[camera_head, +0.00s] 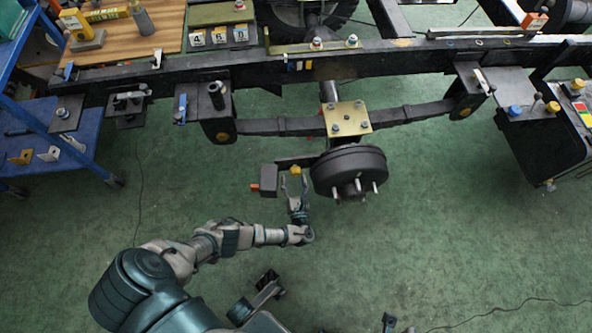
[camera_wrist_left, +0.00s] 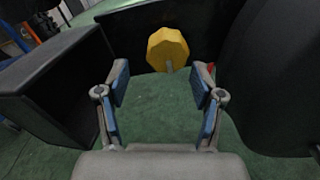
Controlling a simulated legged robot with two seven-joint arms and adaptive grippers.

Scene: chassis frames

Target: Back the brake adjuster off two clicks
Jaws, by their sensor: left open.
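The adjuster appears as a yellow eight-sided knob (camera_head: 295,169) on a short stem, beside the black brake drum (camera_head: 347,172). In the left wrist view the knob (camera_wrist_left: 168,48) is ahead of the fingertips, near the middle of the gap between them. My left gripper (camera_head: 293,184) is open and empty, just in front of the knob and apart from it. Its blue-padded fingers (camera_wrist_left: 161,84) stand wide in the wrist view. The drum fills the right side of that view.
A dark box (camera_head: 268,180) with an orange tip sits close left of the knob; its open-looking black side (camera_wrist_left: 50,90) is close to the left finger. The chassis rail (camera_head: 400,60) runs above. A blue shelf (camera_head: 45,150) stands left. The green floor in front is mostly clear.

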